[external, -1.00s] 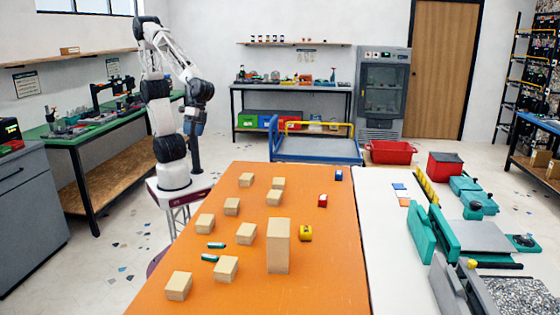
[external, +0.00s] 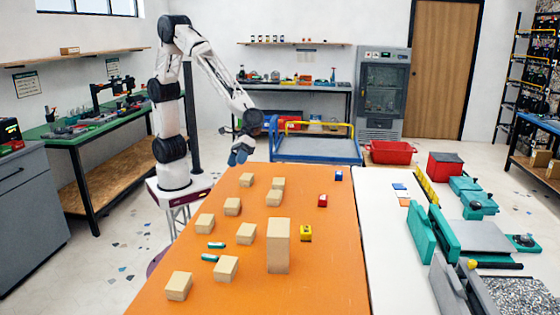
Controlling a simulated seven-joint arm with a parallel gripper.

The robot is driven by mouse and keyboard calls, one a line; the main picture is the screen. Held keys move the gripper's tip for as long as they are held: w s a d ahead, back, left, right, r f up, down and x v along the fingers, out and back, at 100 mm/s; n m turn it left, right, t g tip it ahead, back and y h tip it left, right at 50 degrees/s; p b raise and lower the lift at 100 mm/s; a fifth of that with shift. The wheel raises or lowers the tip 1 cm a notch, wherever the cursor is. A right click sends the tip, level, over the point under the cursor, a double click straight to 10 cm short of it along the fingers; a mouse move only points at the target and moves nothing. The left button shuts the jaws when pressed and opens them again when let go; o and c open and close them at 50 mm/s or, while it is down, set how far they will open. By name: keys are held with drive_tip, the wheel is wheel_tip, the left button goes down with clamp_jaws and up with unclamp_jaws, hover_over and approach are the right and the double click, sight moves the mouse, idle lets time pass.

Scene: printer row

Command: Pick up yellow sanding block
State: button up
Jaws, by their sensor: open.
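The yellow block (external: 306,233), small with a dark mark on it, lies on the orange table (external: 330,285), just right of a tall tan block (external: 278,246). I take it as the sanding block. My gripper (external: 236,160) hangs above the far left edge of the table, well behind and to the left of the yellow block. It is open, with nothing seen in it. Its fingers are small in this view.
Several tan blocks (external: 246,234) stand on the table's left half, with two green-and-white items (external: 216,245) among them. A red block (external: 322,201) and a blue block (external: 339,175) lie farther back right. A white table (external: 385,250) adjoins on the right.

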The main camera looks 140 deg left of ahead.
drive_tip(key=w+a+f+n+t, duration=0.3)
drive_tip(key=w+a+f+n, duration=0.4)
drive_tip(key=w, duration=0.4)
drive_tip(key=n+t, duration=0.3)
drive_tip(key=n, duration=0.2)
approach(306, 226)
drive_tip(key=shift+x, duration=0.85)
drive_tip(key=shift+s+d+f, duration=0.1)
drive_tip(key=shift+x, duration=1.25)
drive_tip(key=shift+x, duration=2.6)
drive_tip(key=c, duration=1)
